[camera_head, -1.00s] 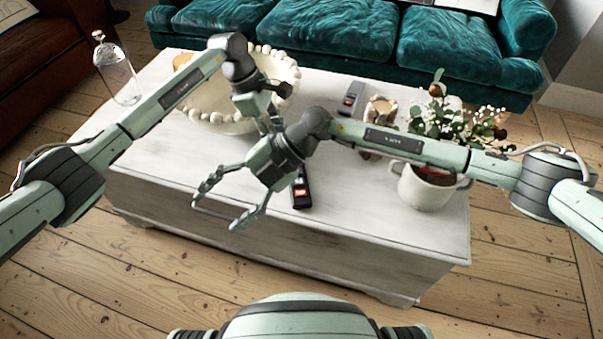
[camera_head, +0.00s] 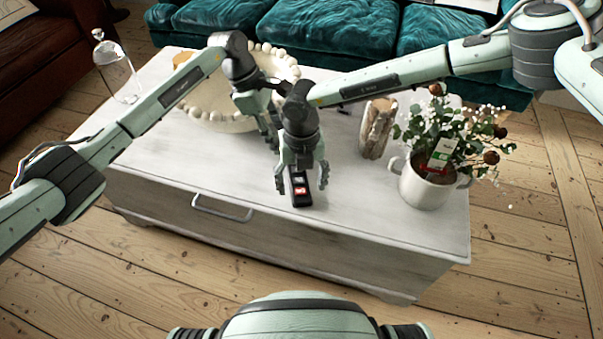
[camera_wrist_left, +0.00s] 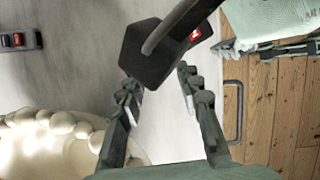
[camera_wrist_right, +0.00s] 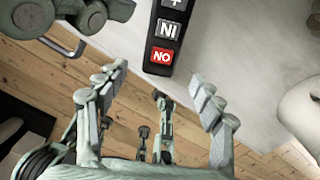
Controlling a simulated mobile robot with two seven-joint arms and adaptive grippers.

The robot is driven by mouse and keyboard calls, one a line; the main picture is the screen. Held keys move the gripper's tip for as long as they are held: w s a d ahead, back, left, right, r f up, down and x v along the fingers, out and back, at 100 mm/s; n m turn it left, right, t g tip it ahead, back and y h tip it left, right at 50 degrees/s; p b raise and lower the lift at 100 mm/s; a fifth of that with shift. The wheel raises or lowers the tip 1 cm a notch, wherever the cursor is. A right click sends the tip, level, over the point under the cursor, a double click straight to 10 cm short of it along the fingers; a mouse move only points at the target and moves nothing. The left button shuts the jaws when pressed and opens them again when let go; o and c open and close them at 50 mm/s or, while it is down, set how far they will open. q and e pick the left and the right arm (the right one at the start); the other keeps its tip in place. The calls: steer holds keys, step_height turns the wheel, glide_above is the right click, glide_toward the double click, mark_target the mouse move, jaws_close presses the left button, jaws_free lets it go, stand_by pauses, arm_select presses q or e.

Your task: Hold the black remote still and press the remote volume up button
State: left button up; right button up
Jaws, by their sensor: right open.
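The black remote (camera_head: 301,191) lies near the front of the white table, its red button facing up. In the right wrist view the remote (camera_wrist_right: 165,35) shows a red and a grey button and part of a plus-marked button, cut off at the top edge. My right gripper (camera_head: 302,187) is open and empty, its fingers either side of the remote and above it. My left gripper (camera_head: 272,140) is behind it.
A cream bowl with a beaded rim (camera_head: 218,117) stands behind on the left. A wooden piece (camera_head: 376,130) and a white pot (camera_head: 425,190) with a flowering plant stand at the right. The table front is clear around the drawer handle (camera_head: 222,212).

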mark_target(301, 197)
steer(key=shift+f, duration=2.15)
steer(key=c, duration=1.3)
arm_select(q)
jaws_close()
